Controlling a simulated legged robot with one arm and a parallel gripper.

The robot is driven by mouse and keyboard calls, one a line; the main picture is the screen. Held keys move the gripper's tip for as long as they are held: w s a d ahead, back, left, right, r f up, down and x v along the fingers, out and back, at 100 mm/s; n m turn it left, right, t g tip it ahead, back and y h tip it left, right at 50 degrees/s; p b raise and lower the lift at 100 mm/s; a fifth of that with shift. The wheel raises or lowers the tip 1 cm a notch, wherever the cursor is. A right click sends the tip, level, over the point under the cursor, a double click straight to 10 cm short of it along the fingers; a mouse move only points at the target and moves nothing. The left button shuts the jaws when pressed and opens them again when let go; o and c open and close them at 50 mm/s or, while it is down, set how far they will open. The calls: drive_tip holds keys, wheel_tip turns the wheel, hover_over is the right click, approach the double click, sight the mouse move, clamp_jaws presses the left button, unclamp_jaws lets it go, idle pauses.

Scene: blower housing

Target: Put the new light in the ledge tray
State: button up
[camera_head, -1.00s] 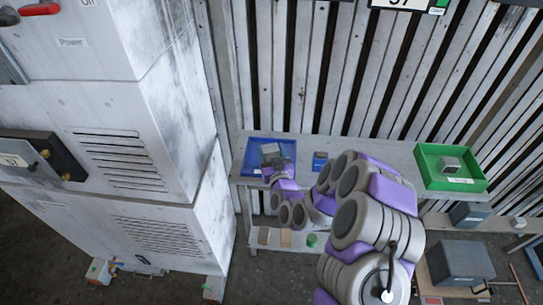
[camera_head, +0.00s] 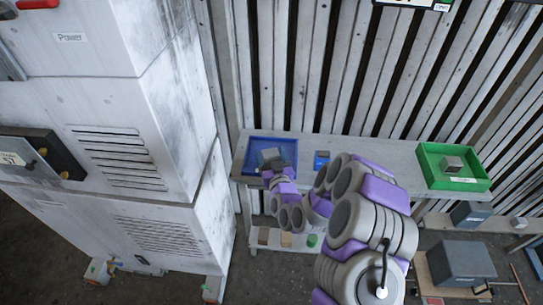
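A blue tray (camera_head: 250,151) sits at the left end of the grey ledge (camera_head: 385,157). A green tray (camera_head: 431,174) sits at the right end, with a small grey block-like unit (camera_head: 453,164) in it. My gripper (camera_head: 270,158) is over the blue tray, reached from the right by my purple and grey arm. A grey boxy shape shows at the fingertips, too small to tell whether it is a held light or part of my gripper. The finger opening is hidden by the wrist. I cannot tell which unit is the new light.
A small blue item (camera_head: 321,159) lies on the ledge between the trays. A white cabinet (camera_head: 130,155) stands close to the left. Grey boxes (camera_head: 461,262) are at the lower right. The slatted wall (camera_head: 330,70) is behind the ledge.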

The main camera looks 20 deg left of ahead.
drive_tip(key=shift+o, duration=1.3)
drive_tip(key=shift+d, duration=0.1)
drive_tip(key=shift+r, duration=0.1)
drive_tip(key=shift+d+r+p, duration=0.1)
drive_tip(key=shift+r+p, duration=0.4)
drive_tip(key=shift+r, duration=0.2)
drive_tip(key=p+v, duration=0.8)
drive_tip(key=v, duration=0.4)
drive_tip(key=shift+f+p, duration=0.25)
drive_tip(key=shift+p, duration=0.05)
